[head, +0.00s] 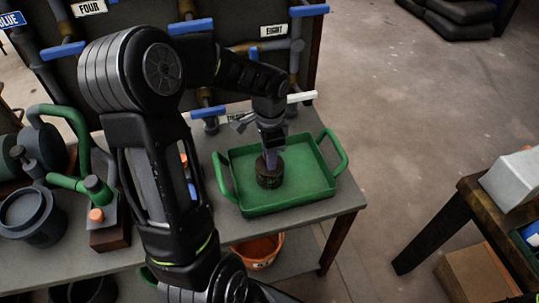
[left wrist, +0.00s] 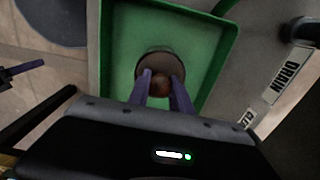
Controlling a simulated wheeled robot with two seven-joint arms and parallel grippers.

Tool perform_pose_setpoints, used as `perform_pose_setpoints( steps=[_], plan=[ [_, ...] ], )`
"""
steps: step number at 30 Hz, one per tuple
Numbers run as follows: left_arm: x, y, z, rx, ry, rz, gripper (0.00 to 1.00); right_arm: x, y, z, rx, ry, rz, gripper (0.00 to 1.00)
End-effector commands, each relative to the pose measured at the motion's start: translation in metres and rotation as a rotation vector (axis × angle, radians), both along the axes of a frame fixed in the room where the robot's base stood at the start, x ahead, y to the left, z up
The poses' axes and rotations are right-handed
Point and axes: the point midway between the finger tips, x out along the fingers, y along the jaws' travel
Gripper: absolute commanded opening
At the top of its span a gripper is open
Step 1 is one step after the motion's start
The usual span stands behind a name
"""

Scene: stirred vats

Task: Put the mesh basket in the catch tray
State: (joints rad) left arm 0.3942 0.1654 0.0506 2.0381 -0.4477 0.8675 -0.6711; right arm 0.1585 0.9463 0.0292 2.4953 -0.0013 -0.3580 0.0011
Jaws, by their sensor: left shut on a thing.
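The mesh basket (head: 269,179) is a small dark brown round basket inside the outline of the green catch tray (head: 296,207). My left gripper (head: 271,160) comes down from above and is shut on it. In the left wrist view, the purple fingers of my left gripper (left wrist: 161,88) close on a brown round knob at the basket (left wrist: 147,65), with the green tray (left wrist: 114,50) around it. I cannot tell whether the basket touches the tray floor. At the left edge of that view a dark part with a purple finger, seemingly my right gripper (left wrist: 24,69), shows partly.
The tray stands on a grey bench (head: 340,203) by its right end. Pipes with blue handles (head: 309,10) rise behind. Green-handled vessels (head: 33,212) stand at the left. An orange bucket (head: 259,251) is below. A side table (head: 475,185) stands at the right, with clear floor between.

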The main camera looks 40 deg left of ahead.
Motion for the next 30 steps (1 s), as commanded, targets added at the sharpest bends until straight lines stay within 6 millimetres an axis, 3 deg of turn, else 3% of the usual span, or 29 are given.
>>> perform_pose_setpoints(
  steps=[8, 9, 16, 24, 30],
  plan=[
    [0.000, 0.000, -0.004, 0.000, 0.000, 0.000, 0.00, 0.000, 0.000, -0.004, 0.000, 0.000, 0.000, 0.36],
    [0.000, 0.000, -0.003, 0.001, -0.001, 0.000, 0.29, 0.000, 0.000, -0.002, 0.000, 0.000, 0.000, 0.36],
    [0.000, 0.000, -0.002, 0.001, -0.001, 0.000, 0.47, 0.000, 0.000, -0.002, 0.000, 0.000, 0.000, 0.36],
    [0.000, 0.000, -0.001, 0.001, -0.001, 0.000, 0.47, 0.000, 0.000, -0.001, 0.000, 0.000, 0.000, 0.36],
    [0.001, 0.001, 0.014, 0.002, -0.004, 0.001, 0.47, 0.000, 0.000, 0.001, 0.000, 0.000, 0.000, 0.36]
  ],
)
